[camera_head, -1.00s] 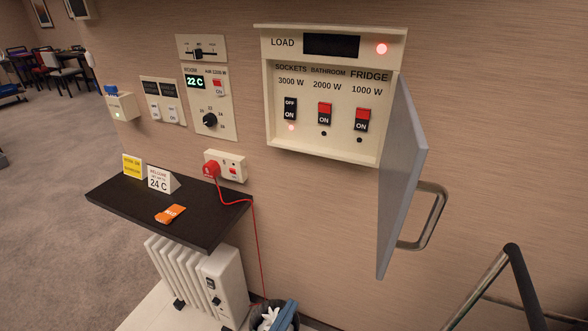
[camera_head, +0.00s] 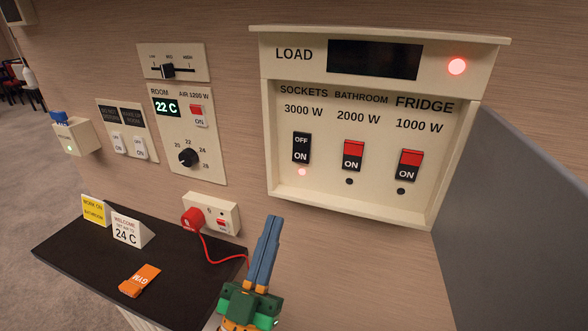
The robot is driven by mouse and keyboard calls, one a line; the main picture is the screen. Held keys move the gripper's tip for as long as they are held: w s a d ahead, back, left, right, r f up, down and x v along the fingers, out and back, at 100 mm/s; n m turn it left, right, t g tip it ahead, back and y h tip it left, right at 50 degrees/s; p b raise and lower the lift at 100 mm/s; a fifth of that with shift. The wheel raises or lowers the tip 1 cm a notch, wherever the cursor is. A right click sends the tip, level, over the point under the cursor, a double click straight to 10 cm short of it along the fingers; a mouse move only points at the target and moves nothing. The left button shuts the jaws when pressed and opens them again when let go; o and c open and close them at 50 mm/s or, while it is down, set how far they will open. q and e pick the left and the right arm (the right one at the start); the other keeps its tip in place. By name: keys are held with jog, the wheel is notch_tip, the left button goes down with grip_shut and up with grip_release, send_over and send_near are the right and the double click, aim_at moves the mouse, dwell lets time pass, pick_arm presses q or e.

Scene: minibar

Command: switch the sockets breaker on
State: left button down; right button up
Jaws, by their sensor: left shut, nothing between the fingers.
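The open breaker box (camera_head: 262,140) is on the wall. Its sockets breaker (camera_head: 301,148), under "SOCKETS 3000 W", has a black rocker marked OFF and ON, with no red showing. A red lamp (camera_head: 302,172) glows below it. The bathroom breaker (camera_head: 352,156) and fridge breaker (camera_head: 409,165) show red upper halves, with dark lamps below. My left gripper (camera_head: 273,220), with blue fingers together and empty, points up from the bottom, below the box and apart from the breakers. My right gripper is out of view.
The grey box door (camera_head: 520,220) stands open at the right. A red plug (camera_head: 192,219) with a cord sits in the wall socket, left of my gripper. The load display (camera_head: 374,60) is dark beside a lit red lamp (camera_head: 457,66).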

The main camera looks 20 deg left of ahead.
aim_at(301, 153)
pick_arm(q)
jog(key=p+x, duration=0.1)
jog(key=x, duration=0.2)
jog(key=w+f+p+x, duration=0.1)
jog(key=x, duration=0.3)
jog(key=f+p+x, duration=0.1)
jog(key=x, duration=0.2)
jog(key=shift+w+r, duration=0.2)
jog(key=shift+w, duration=0.25)
jog(key=shift+w+f, duration=0.15)
jog(key=shift+w, duration=0.2)
jog(key=shift+s, duration=0.1)
